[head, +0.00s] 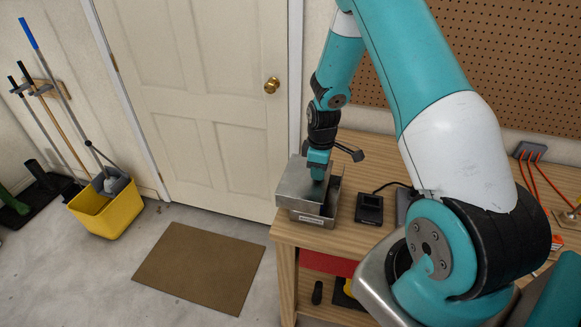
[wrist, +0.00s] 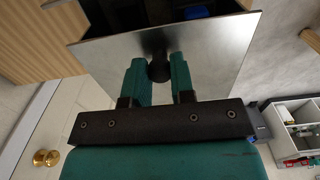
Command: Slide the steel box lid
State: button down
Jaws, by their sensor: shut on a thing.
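The steel box (head: 314,219) stands on the wooden workbench near its left end. Its flat steel lid (head: 296,184) sits off to the left, leaving a dark opening along the box's right side. In the wrist view the lid (wrist: 215,50) fills the middle, with a dark round knob (wrist: 159,69) on it. My gripper (head: 318,173) is over the lid. In the wrist view its two teal fingers (wrist: 159,80) are shut on the knob from both sides. Past the lid's top edge the dark box interior shows, with something blue (wrist: 195,13) in it.
A black device (head: 369,209) with a cable lies on the workbench (head: 345,240) right of the box. A door (head: 215,100) with a brass knob is behind to the left. A yellow bucket (head: 108,212) and a brown mat (head: 200,266) are on the floor.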

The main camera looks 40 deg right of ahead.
jog(key=shift+s+d, duration=1.05)
jog(key=shift+s, duration=0.3)
jog(key=c, duration=1.4)
grip_release()
jog(key=shift+s+d, duration=0.15)
jog(key=o, duration=0.4)
jog(key=shift+o, duration=0.2)
notch_tip(320, 180, up, 7)
jog(key=p, duration=0.5)
